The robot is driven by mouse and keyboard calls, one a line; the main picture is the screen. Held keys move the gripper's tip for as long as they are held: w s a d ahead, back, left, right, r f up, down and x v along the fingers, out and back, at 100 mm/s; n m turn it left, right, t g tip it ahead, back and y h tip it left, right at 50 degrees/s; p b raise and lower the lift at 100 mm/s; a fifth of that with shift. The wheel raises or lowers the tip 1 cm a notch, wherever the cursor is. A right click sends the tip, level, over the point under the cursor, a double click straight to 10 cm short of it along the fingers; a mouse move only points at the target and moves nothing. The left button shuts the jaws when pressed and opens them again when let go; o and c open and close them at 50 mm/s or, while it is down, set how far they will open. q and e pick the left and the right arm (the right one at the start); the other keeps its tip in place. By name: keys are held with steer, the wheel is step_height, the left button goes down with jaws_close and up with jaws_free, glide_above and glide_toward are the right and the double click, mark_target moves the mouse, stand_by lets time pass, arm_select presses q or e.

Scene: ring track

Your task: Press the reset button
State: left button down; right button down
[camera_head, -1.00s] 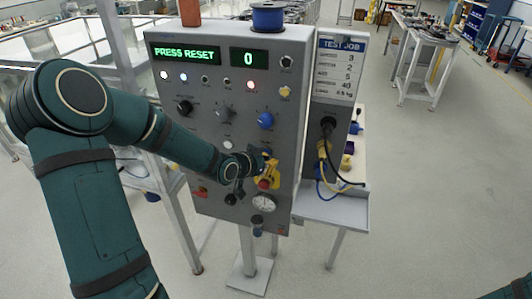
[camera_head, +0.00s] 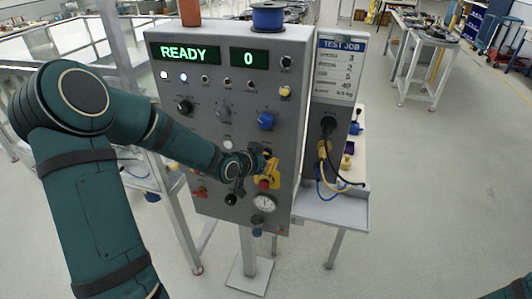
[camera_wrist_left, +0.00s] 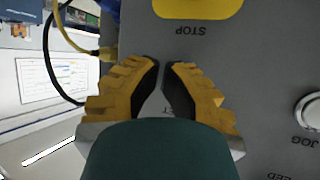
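The grey control panel (camera_head: 205,130) stands in front of me, its left display (camera_head: 184,53) reading READY. My left gripper (camera_head: 266,163) is at the lower right of the panel, by the yellow base of the red stop button (camera_head: 264,184). In the left wrist view, the left gripper's (camera_wrist_left: 163,64) yellow fingers with black pads are together at the tips, with nothing seen between them. They point at the panel beside the upside-down STOP label (camera_wrist_left: 194,30). I see no readable reset label; the gripper hides part of the panel there. My right gripper is out of view.
A blue knob (camera_head: 265,121), a white round button (camera_head: 228,145) and a gauge (camera_head: 264,203) surround the gripper. A white JOG button (camera_wrist_left: 308,112) shows in the wrist view. Black and yellow cables (camera_head: 325,160) hang at the panel's right side. Open floor lies right.

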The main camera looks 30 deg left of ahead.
arm_select(q)
steer(key=shift+s+d, duration=0.2)
steer(key=shift+s, duration=0.5)
steer(key=shift+s+d, duration=0.2)
steer(key=shift+s, duration=0.6)
steer(key=shift+s+d, duration=0.2)
steer(key=shift+s, duration=0.65)
steer(key=shift+s+d, duration=0.2)
steer(key=shift+s, duration=0.6)
steer(key=s+d+f+n+g+h+b, duration=0.1)
steer(key=s+d+f+n+g, duration=0.15)
steer(key=d+f, duration=0.55)
steer(key=s+d+f+n+g+h+b, duration=0.1)
steer(key=s+d+f+g+b, duration=0.15)
steer(key=d+f, duration=0.55)
steer(key=s+d+f+g, duration=0.4)
steer(key=s+f+g, duration=0.1)
steer(key=s+f, duration=0.4)
step_height(320, 180, down, 2)
steer(key=shift+s+f+n+b, duration=0.2)
steer(key=shift+s+n+b, duration=0.15)
steer(key=shift+n+b, duration=0.1)
